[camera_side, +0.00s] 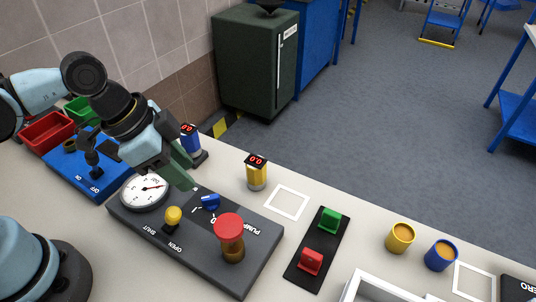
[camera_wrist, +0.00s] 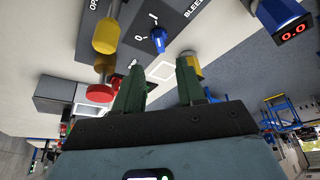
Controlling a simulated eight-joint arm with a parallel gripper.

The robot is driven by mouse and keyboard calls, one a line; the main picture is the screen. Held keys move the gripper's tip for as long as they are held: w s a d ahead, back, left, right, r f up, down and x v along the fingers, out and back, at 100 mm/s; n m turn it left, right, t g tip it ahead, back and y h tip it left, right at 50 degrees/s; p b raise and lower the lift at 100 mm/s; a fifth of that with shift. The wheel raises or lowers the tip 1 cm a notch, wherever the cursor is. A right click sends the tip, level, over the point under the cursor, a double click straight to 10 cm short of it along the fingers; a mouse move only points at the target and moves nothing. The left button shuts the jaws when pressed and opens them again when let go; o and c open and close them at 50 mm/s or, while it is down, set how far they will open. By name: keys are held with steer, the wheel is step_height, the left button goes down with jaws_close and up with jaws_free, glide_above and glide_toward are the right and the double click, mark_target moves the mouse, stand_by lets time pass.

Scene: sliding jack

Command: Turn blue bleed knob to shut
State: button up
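The blue bleed knob (camera_side: 210,202) sits on the dark grey panel (camera_side: 258,243), near its back edge, with white marks beside it. It also shows at the top of the wrist view (camera_wrist: 158,38), with "BLEED" printed nearby. My gripper (camera_side: 190,182) is above the panel's back edge, a little left of the knob in the side view. In the wrist view its two green fingers (camera_wrist: 160,82) stand apart with nothing between them, and the knob lies beyond the fingertips, apart from them. I cannot tell which mark the knob points at.
The panel also bears a yellow knob (camera_side: 173,217), a red mushroom button (camera_side: 229,228) and a round gauge (camera_side: 145,190). Yellow (camera_side: 256,172) and blue (camera_side: 190,143) display cylinders stand behind it. A black base with green and red blocks (camera_side: 311,262) lies right.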

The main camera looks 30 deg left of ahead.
mark_target(210, 197)
steer(key=shift+x, duration=4.1)
jaws_close()
